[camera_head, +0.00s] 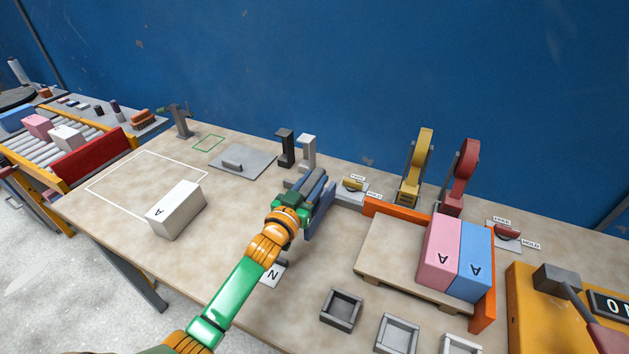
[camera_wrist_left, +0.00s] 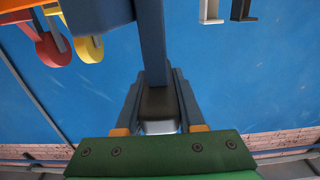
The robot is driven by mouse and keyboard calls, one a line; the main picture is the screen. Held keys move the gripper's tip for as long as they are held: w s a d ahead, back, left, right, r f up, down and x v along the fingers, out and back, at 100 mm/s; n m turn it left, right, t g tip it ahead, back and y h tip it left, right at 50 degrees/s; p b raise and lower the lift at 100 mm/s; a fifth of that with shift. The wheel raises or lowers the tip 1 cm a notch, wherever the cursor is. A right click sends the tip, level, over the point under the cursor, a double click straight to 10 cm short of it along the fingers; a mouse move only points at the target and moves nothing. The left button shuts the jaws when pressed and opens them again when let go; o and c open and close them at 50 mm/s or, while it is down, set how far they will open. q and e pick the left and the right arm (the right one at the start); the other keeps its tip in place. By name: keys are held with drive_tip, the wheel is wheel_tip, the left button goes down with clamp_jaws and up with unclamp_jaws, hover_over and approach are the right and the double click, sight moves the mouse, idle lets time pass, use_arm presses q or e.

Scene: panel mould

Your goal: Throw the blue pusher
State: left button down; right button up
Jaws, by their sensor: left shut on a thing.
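The blue pusher (camera_head: 322,216) stands at mid-bench, a slate-blue upright part partly hidden behind my left gripper (camera_head: 318,188). In the left wrist view its blue bar (camera_wrist_left: 151,45) runs down to a dark grip (camera_wrist_left: 158,104) between the fingers of my left gripper (camera_wrist_left: 158,112). The fingers are shut on this grip. My gripper hides much of the pusher's base in the head view. My right gripper is not in view.
A yellow lever (camera_head: 354,185) and a red lever (camera_head: 507,232) have FREE/HOLD labels. Pink (camera_head: 438,250) and blue (camera_head: 473,262) blocks stand on a board at right. A white block (camera_head: 176,210) sits left. Yellow (camera_head: 418,165) and red (camera_head: 460,175) clamps stand behind.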

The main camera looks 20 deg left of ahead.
use_arm(q)
drive_tip(key=c, duration=0.9)
unclamp_jaws()
drive_tip(key=o, duration=0.3)
drive_tip(key=shift+a, duration=0.15)
drive_tip(key=shift+o, duration=0.4)
drive_tip(key=shift+a, duration=0.2)
drive_tip(key=shift+s+d, duration=0.1)
drive_tip(key=s, duration=0.7)
drive_tip(key=shift+a+f, duration=0.1)
drive_tip(key=shift+a, duration=0.1)
